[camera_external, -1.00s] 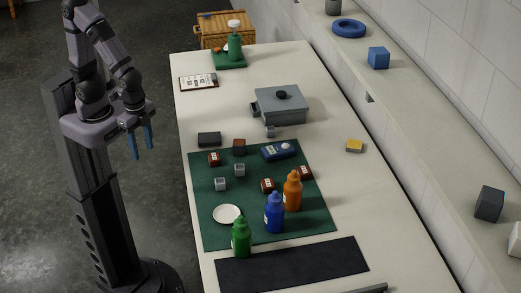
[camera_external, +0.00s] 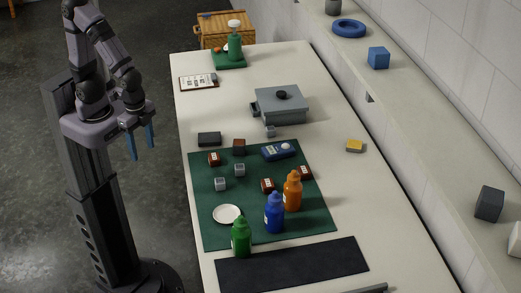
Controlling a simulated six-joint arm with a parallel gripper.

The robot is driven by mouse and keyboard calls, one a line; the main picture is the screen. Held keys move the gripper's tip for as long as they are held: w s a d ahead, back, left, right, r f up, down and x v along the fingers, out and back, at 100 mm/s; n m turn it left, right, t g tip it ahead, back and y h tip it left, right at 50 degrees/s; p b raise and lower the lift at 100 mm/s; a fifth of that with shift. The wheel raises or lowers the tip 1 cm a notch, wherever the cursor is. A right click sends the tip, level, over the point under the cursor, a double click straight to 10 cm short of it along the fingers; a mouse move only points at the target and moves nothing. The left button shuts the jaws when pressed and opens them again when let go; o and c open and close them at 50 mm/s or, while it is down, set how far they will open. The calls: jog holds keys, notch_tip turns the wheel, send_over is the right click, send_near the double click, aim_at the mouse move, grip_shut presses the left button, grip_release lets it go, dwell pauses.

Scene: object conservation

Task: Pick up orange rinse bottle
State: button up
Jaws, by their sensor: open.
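The orange rinse bottle (camera_external: 292,192) stands upright on the right part of the green mat (camera_external: 208,231), with a pale label on its side. A blue bottle (camera_external: 274,214) stands close to its front left, and a green bottle (camera_external: 241,237) stands farther left at the mat's front edge. My gripper (camera_external: 142,144) has two blue fingers pointing down, apart and empty. It hangs off the table's left edge, above and well to the left of the orange bottle.
On the mat are a white dish (camera_external: 227,214), small red and grey blocks and a blue device (camera_external: 279,151). A grey lidded box (camera_external: 281,105) stands behind. A dark strip (camera_external: 292,264) lies in front. A yellow block (camera_external: 354,146) is at right. The table right of the mat is mostly clear.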

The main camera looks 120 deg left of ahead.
jog(key=t+b, duration=1.7)
jog(key=t, duration=0.1)
send_near(293, 189)
jog(key=s+a+r, duration=0.1)
jog(key=s+a, duration=0.2)
jog(key=shift+d+r, duration=0.2)
jog(key=shift+r, duration=0.05)
jog(key=shift+w+r, duration=0.1)
jog(key=shift+w, duration=0.15)
jog(key=w+p, duration=0.2)
jog(key=w, duration=0.4)
jog(key=shift+p, duration=0.3)
jog(key=shift+w, duration=0.2)
